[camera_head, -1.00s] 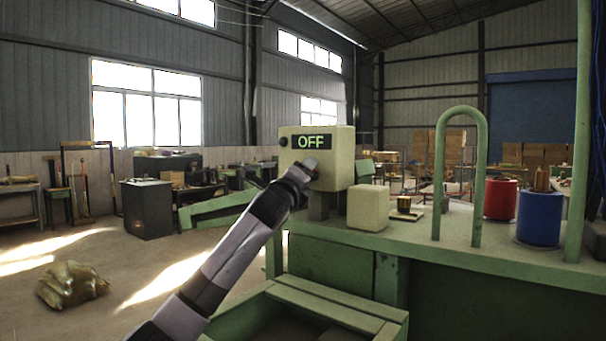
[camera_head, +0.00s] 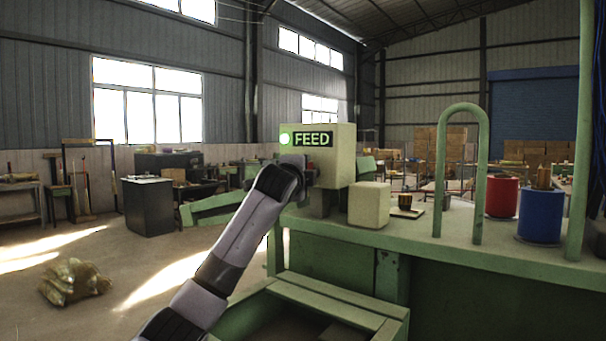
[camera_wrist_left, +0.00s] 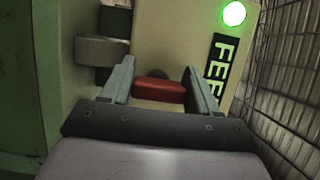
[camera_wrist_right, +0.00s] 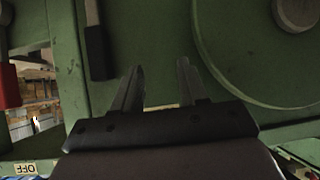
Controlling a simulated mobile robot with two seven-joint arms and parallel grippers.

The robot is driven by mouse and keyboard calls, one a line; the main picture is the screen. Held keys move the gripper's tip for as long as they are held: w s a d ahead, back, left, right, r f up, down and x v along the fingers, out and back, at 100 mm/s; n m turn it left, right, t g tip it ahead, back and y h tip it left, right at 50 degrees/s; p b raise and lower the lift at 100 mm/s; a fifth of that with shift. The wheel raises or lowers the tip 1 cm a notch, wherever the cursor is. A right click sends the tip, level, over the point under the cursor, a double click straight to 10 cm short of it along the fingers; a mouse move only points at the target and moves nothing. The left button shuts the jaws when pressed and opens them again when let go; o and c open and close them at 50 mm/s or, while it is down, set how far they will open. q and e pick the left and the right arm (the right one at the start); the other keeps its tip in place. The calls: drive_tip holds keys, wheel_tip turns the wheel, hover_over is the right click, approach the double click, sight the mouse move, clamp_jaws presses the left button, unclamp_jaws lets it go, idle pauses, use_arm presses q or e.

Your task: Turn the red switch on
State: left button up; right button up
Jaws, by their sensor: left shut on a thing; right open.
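The control box (camera_head: 334,149) is cream-coloured and stands on the green machine. Its display (camera_head: 313,139) reads FEED, and a round lamp (camera_head: 285,139) beside it glows green. The red switch (camera_wrist_left: 160,90) shows in the left wrist view, between the fingers of my left gripper (camera_wrist_left: 162,88). My left gripper is shut on the switch. In the head view the switch is mostly hidden behind my left wrist. My right gripper (camera_wrist_right: 158,88) is open and empty in the right wrist view, in front of green machine panels. It does not show in the head view.
A cream block (camera_head: 369,204) sits right of the box on the green bench (camera_head: 440,236). A green hoop (camera_head: 461,175) and red (camera_head: 501,197) and blue (camera_head: 540,215) spools stand further right. A second red part (camera_wrist_right: 9,86) shows at the left of the right wrist view.

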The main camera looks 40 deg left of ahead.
idle(0.5)
use_arm(q)
drive_tip(key=o, duration=1)
drive_tip(key=shift+c, duration=0.2)
drive_tip(key=b+v, duration=0.2)
drive_tip(key=v, duration=0.5)
drive_tip(key=shift+s, duration=0.1)
